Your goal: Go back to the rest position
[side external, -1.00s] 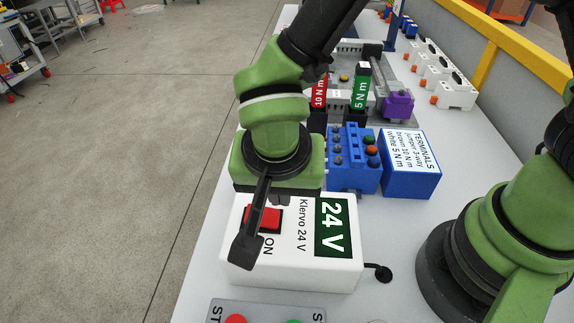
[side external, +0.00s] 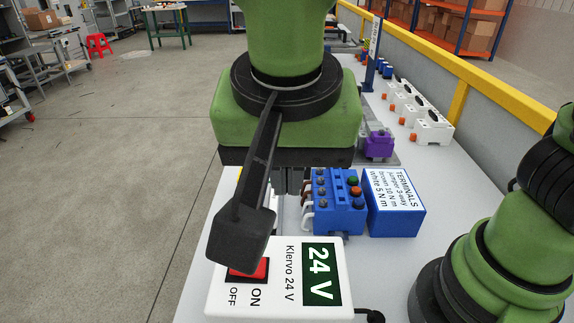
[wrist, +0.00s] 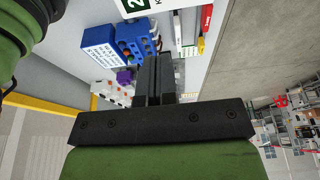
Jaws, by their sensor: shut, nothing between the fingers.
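My gripper (side external: 291,180) hangs above the bench behind the white 24 V box, its fingers partly hidden below its green and black body. In the wrist view my gripper (wrist: 153,78) shows two dark fingers close together, shut and empty. The white Klervo 24 V box (side external: 272,285) has a red switch (side external: 250,270) marked ON and OFF, partly covered from above. The blue terminal block (side external: 338,205) stands beside the gripper, with wire ends at its left side. The blue TERMINALS box (side external: 395,205) is to its right.
A purple part (side external: 379,144) and white units with orange ends (side external: 425,122) stand farther back on the bench. A yellow rail (side external: 500,98) runs along the right. A red tool (wrist: 206,18) shows in the wrist view. Open floor lies left of the bench.

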